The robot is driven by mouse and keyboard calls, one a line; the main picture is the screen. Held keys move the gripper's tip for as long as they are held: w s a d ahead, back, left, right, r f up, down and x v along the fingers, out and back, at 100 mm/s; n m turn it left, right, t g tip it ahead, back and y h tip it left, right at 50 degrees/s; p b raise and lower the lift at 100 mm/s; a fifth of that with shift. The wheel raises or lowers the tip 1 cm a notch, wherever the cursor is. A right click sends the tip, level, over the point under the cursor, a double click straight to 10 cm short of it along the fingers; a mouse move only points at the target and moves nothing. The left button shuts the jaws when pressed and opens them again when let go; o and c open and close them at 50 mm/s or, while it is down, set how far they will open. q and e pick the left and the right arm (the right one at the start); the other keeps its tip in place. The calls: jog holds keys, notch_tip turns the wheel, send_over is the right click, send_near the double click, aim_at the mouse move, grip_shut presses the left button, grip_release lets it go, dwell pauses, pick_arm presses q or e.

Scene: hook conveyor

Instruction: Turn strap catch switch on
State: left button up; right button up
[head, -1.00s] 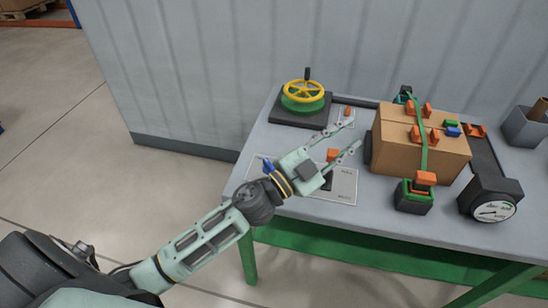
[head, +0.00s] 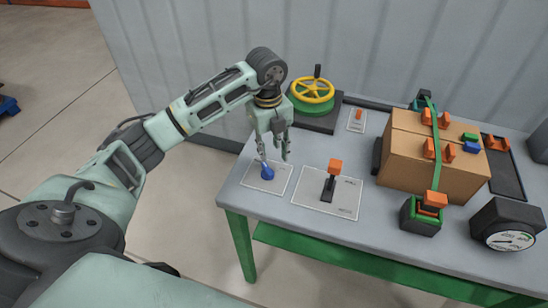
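My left gripper (head: 274,161) points down over the left end of the grey table, fingers apart and empty. A blue knob (head: 267,173) on a white plate lies just below its fingertips; I cannot tell if they touch. To the right, an orange-topped black lever (head: 332,178) stands on another white plate. A small orange switch (head: 358,115) sits on a small plate behind. A green strap (head: 436,150) runs over a cardboard box (head: 405,160) to an orange-topped catch (head: 432,202) in a green and black holder. No readable label shows which one is the strap catch switch. My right gripper is out of view.
A yellow handwheel (head: 312,91) on a green and black base stands at the back left. A black gauge (head: 505,224) stands at the front right. Orange, green and blue pieces sit on the box. The tabletop between the lever and the catch is clear.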

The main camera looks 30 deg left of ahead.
aim_at(267, 168)
pick_arm(q)
jog(key=shift+a+r, duration=0.1)
jog(key=shift+a, duration=0.5)
jog(key=shift+s+f+y, duration=0.25)
jog(key=shift+y, duration=0.05)
notch_tip(267, 168, down, 6)
jog(key=shift+s+p, duration=0.1)
jog(key=shift+p, duration=0.85)
jog(key=shift+f, duration=0.4)
grip_shut()
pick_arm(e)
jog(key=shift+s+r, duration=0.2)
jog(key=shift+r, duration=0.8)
